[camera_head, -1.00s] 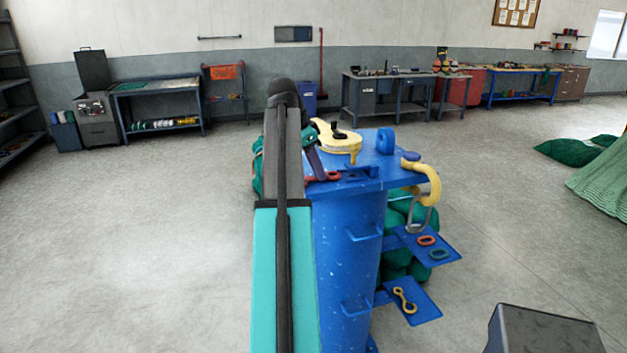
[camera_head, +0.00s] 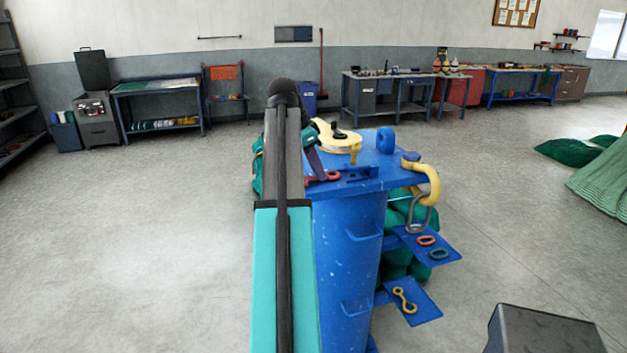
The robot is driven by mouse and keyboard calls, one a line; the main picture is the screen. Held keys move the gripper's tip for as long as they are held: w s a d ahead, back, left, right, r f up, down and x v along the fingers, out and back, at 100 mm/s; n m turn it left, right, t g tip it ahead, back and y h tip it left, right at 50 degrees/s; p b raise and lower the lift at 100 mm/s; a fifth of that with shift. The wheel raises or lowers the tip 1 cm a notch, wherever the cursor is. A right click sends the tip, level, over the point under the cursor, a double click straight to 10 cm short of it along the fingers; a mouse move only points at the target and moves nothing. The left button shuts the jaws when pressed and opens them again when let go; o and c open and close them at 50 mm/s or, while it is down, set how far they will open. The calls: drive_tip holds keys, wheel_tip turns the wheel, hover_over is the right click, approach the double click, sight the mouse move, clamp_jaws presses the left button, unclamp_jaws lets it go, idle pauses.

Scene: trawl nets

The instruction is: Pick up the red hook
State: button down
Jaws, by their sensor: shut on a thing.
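The red hook (camera_head: 325,177) lies at the near left edge of the top of a blue stand (camera_head: 400,176), partly hidden by my arm. My gripper (camera_head: 316,166) is at the red hook, its dark finger reaching down to it. The jaws are shut on the red hook, though the contact itself is small and partly hidden. The hook appears at the height of the stand top; I cannot tell whether it touches the surface.
Lower blue shelves hold a red link (camera_head: 426,240), a green link (camera_head: 438,254) and a small yellow hook (camera_head: 404,300).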

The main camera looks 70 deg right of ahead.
idle(0.5)
drive_tip(key=shift+d+r+b, duration=0.15)
drive_tip(key=shift+r+b, duration=0.55)
drive_tip(key=shift+r, duration=0.85)
drive_tip(key=shift+a+r, duration=0.15)
drive_tip(key=shift+a, duration=0.05)
drive_tip(key=a, duration=0.2)
drive_tip(key=w+a+b, duration=0.1)
drive_tip(key=a, duration=0.2)
drive_tip(key=shift+r, duration=0.15)
drive_tip(key=w+a+r+p, duration=0.1)
drive_tip(key=w+a+p, duration=0.1)
drive_tip(key=a+p, duration=0.6)
drive_tip(key=shift+w+a+r, duration=0.15)
drive_tip(key=shift+w+a, duration=0.1)
drive_tip(key=shift+a, duration=0.9)
